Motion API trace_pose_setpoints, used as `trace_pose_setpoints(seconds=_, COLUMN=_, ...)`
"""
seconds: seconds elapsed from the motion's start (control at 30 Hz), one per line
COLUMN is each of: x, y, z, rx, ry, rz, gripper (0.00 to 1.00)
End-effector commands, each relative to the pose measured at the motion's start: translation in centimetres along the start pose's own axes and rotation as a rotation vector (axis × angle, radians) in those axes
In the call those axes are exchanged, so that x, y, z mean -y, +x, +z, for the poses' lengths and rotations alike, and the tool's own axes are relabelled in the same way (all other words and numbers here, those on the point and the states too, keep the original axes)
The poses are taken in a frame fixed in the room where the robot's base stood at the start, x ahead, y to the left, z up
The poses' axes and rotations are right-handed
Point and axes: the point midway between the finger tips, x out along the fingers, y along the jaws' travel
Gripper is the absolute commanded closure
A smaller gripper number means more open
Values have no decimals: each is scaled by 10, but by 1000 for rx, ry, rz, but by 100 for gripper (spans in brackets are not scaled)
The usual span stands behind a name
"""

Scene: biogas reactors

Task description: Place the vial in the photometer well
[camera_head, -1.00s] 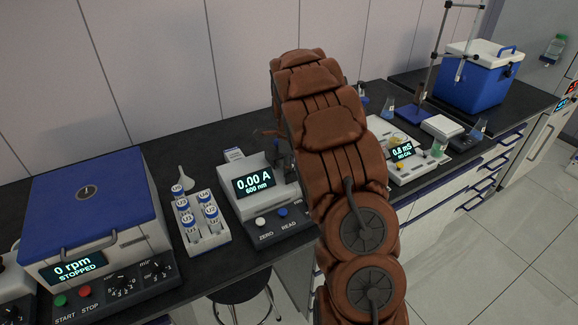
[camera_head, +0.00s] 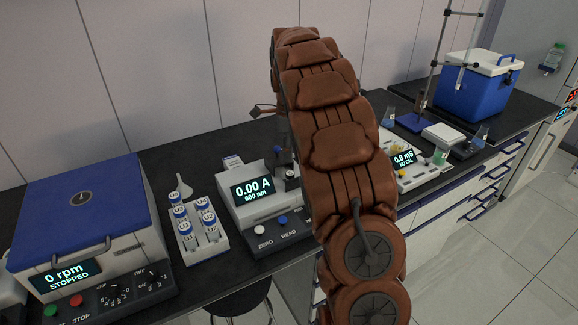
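The photometer (camera_head: 254,204) stands on the bench at the centre, its display reading 0.00 A, 600 nm. Dark parts show on its right side, where the well area is partly covered by my brown arm. A white rack (camera_head: 187,246) left of it holds several blue-capped vials (camera_head: 184,229). I cannot tell which vial the task means. A small part of my gripper (camera_head: 262,111) sticks out left of my arm, above and behind the photometer. Its fingertips are mostly hidden by the arm, and I cannot see whether it holds anything.
A blue-lidded centrifuge (camera_head: 84,208), reading 0 rpm STOPPED, stands at left. Right of my arm are a conductivity meter (camera_head: 405,160), small flasks and a blue cool box (camera_head: 474,88). A stool (camera_head: 240,305) stands below the bench.

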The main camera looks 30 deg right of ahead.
Motion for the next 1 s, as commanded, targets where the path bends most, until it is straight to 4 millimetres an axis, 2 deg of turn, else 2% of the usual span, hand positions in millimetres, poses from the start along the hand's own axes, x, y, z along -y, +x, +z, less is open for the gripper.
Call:
trace_pose_setpoints(seconds=0.1, x=1, y=-14, z=1, rx=3, ry=-1, rz=-6, gripper=63)
trace_pose_setpoints(seconds=0.3, x=1, y=-29, z=0, rx=2, ry=0, rz=-2, gripper=63)
trace_pose_setpoints(seconds=0.67, x=-2, y=-37, z=0, rx=0, ry=-9, rz=0, gripper=63)
trace_pose_setpoints(seconds=0.83, x=-25, y=-43, z=4, rx=-8, ry=-125, rz=5, gripper=63)
trace_pose_setpoints(seconds=1.0, x=-76, y=-52, z=8, rx=-19, ry=-368, rz=23, gripper=63)
